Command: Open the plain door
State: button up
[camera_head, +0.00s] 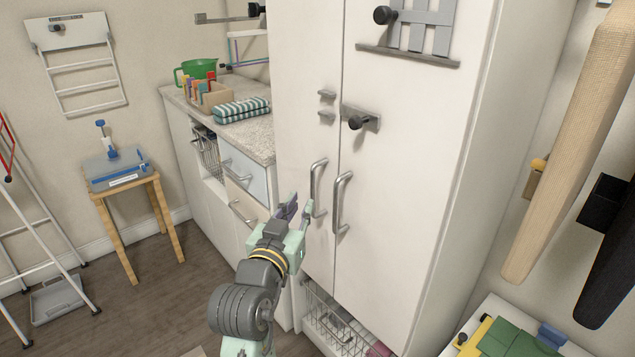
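A tall white cabinet has two doors with upright metal handles side by side. The left door (303,120) looks the plainer one, with two small grey fittings near its right edge; its handle (313,185) is at mid-height. The right door (405,180) bears a grey lattice rack and a black knob, and has its own handle (339,205). Both doors are shut. My gripper (298,207) is in front of the left door, just left of its handle's lower end. Its fingers are apart, with nothing seen between them. Whether a finger touches the handle I cannot tell.
A counter (250,135) with folded striped towels and a green tub adjoins the cabinet's left side. A wire basket (335,325) is below the doors. A wooden stool (125,185) and a ladder (45,240) stand left. Open floor lies between the stool and my arm.

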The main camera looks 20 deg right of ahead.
aim_at(312, 183)
jog(key=p+x, duration=0.2)
jog(key=x, duration=0.8)
jog(key=shift+w, duration=0.3)
jog(key=shift+c, duration=0.5)
grip_shut()
